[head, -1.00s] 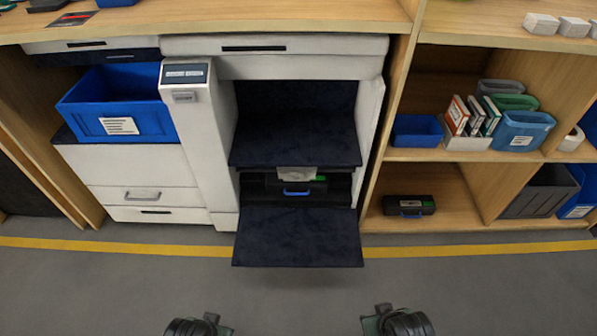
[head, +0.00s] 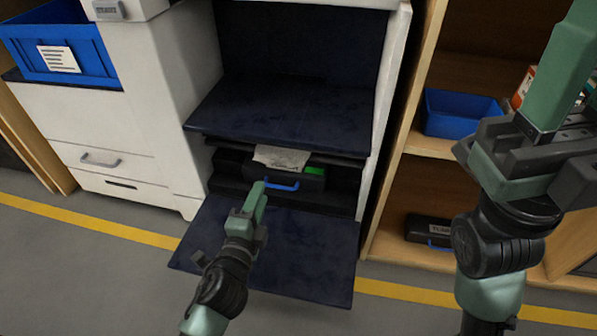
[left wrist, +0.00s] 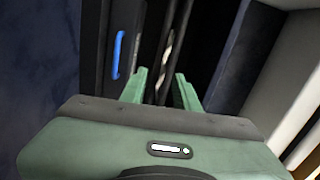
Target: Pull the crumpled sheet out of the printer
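The white printer (head: 165,110) has its dark front flap (head: 275,250) folded down. The crumpled sheet (head: 282,158) sticks out of the slot under the dark shelf, above a black unit with a blue handle (head: 283,185). In the left wrist view the sheet (left wrist: 168,45) is a thin pale edge ahead of the fingers. My left gripper (head: 258,190) is over the flap, in front of and below the sheet. Its green fingers (left wrist: 160,82) stand apart with nothing held. My right gripper (head: 562,75) is raised at the right, far from the sheet; its opening is unclear.
A blue bin (head: 62,48) stands on the printer's left part. The wooden shelf at the right holds a blue tray (head: 460,113) and a black case with a blue handle (head: 430,230). The printer's right wall (head: 385,110) bounds the opening.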

